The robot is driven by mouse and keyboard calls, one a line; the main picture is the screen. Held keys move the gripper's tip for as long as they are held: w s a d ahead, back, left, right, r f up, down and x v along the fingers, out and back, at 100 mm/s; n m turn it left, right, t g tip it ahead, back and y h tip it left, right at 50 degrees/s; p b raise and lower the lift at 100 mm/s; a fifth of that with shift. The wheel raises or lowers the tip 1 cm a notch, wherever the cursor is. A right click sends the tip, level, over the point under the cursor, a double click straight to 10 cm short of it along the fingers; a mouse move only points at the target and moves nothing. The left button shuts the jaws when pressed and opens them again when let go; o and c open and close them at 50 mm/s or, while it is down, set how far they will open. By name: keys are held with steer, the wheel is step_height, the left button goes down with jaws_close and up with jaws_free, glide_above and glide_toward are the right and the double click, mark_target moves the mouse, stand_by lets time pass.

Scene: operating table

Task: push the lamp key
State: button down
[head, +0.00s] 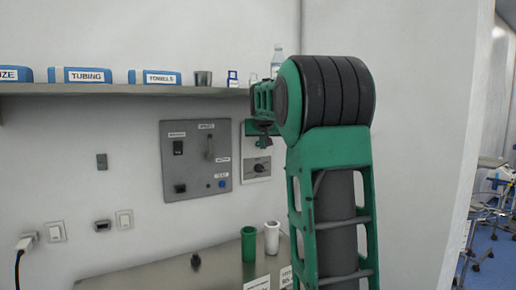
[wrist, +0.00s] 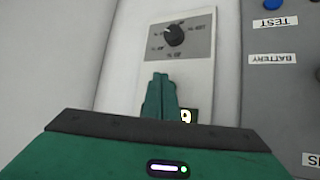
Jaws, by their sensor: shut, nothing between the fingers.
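No key in either view has a readable lamp label, so I cannot tell which one is the lamp key. In the wrist view, which is upside down, my gripper (wrist: 160,78) has its two green fingers together, with nothing between them. They are in front of a pale wall plate bearing a black dial (wrist: 174,36). I cannot tell whether the fingertips touch the plate. In the head view the dial (head: 260,168) is below my gripper (head: 262,128), which partly covers the plate's upper part.
A grey panel (head: 196,188) with switches and a blue button (head: 222,184) is left of the dial. A shelf (head: 120,90) with blue boxes runs above. Green (head: 249,244) and white (head: 272,238) cups stand on the counter below.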

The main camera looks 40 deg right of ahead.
steer(key=shift+w, duration=0.1)
steer(key=shift+w+d, duration=0.1)
steer(key=shift+w, duration=0.3)
stand_by(0.7)
steer(key=shift+w+r, duration=0.25)
steer(key=shift+r, duration=0.2)
stand_by(0.4)
steer(key=shift+s, duration=0.1)
steer(key=shift+f, duration=0.2)
stand_by(1.0)
